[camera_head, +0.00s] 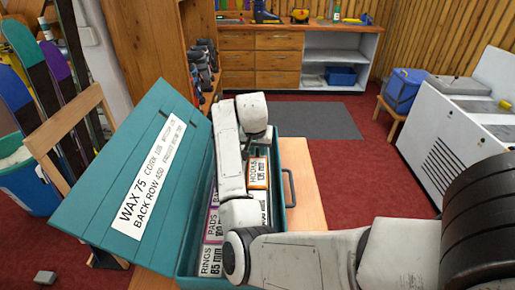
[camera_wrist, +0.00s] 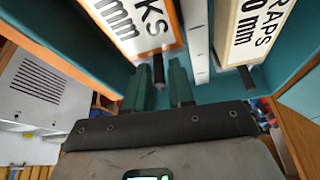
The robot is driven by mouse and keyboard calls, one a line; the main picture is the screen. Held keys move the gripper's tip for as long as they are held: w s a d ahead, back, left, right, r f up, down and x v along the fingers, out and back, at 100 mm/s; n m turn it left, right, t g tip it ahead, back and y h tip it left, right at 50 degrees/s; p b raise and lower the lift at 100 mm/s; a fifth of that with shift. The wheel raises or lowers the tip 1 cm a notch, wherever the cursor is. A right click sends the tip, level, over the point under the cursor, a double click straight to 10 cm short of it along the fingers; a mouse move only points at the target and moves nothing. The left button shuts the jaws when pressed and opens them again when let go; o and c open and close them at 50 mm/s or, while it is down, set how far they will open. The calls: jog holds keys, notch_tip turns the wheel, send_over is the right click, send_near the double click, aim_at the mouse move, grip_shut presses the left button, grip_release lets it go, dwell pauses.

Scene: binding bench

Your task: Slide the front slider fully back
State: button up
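A teal box (camera_head: 283,212) stands with its labelled lid (camera_head: 104,192) tipped open to the left. Inside are labelled blocks: "RINGS 85 mm" (camera_head: 211,257), "PADS" (camera_head: 216,222) and orange-edged "HOOKS" (camera_head: 258,172). In the wrist view an orange-edged block ending in "KS" (camera_wrist: 128,22) and a beige block ending in "RAPS" (camera_wrist: 243,30) each have a dark tab. My gripper (camera_wrist: 163,72) has two teal fingers with a gap between them, at the orange-edged block's dark tab (camera_wrist: 158,72). Contact is unclear. My arm hides the fingers in the head view. I cannot tell which part is the front slider.
A dark handle (camera_head: 289,188) is on the box's right side. A wooden surface (camera_head: 303,190) lies right of the box. A white chest (camera_head: 455,130) stands right; red floor and a grey mat (camera_head: 322,120) lie behind.

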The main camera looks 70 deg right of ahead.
jog(key=shift+c, duration=0.5)
grip_shut()
jog(key=shift+d, duration=0.1)
